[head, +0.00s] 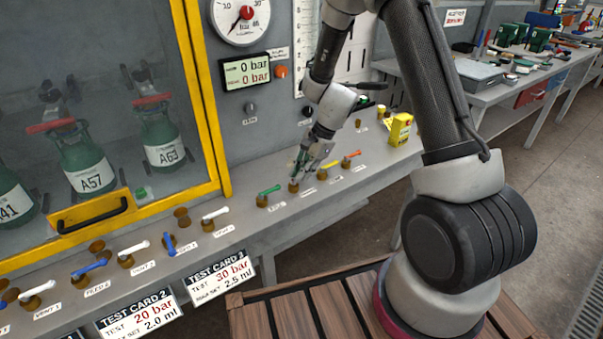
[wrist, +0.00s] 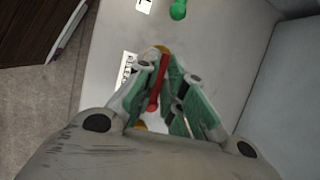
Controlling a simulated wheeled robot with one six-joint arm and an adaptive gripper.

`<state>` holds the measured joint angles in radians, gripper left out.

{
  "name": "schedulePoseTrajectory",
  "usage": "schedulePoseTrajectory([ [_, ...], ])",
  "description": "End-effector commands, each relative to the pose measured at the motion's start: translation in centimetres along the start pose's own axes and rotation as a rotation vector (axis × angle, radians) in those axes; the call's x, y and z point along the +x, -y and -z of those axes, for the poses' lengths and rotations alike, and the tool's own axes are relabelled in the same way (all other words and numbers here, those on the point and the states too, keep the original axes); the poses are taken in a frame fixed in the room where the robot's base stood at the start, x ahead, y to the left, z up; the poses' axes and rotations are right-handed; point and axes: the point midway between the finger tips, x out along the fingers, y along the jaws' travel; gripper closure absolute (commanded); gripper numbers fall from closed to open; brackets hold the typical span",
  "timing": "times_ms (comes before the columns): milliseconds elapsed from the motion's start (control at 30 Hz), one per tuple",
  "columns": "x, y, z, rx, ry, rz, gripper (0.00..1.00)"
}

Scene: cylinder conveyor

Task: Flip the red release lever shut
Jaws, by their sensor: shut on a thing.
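The red release lever (wrist: 154,100) shows in the wrist view, running between my gripper's green-padded fingers, beside a label that is partly covered. Its brass valve body (wrist: 161,50) shows just beyond the fingertips. My gripper (wrist: 165,72) is closed in on the lever, one finger on each side. In the head view my gripper (head: 297,179) is low over the bench, at a brass valve base (head: 293,187). The red lever is hidden there by the fingers.
A green lever (head: 268,190) is just left of my gripper; yellow (head: 328,165) and orange-red (head: 351,155) levers are to its right. A yellow box (head: 400,129) stands farther right. White and blue levers line the bench to the left, below a yellow-framed cabinet (head: 205,100).

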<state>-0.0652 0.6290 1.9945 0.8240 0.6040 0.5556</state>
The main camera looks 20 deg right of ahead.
Motion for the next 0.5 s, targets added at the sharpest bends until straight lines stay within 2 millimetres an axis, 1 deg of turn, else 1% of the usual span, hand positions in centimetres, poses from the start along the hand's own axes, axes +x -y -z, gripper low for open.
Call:
schedulePoseTrajectory([
  [33,-0.01,0.03,-0.01,0.000,0.000,0.001,1.00],
  [67,-0.01,0.04,-0.01,0.000,0.000,0.001,0.85],
  [100,-0.01,0.04,-0.01,0.000,0.000,0.001,0.78],
  [167,-0.01,0.04,-0.01,0.001,-0.001,0.001,0.67],
  [500,-0.23,0.04,0.00,0.002,-0.001,0.002,0.67],
])
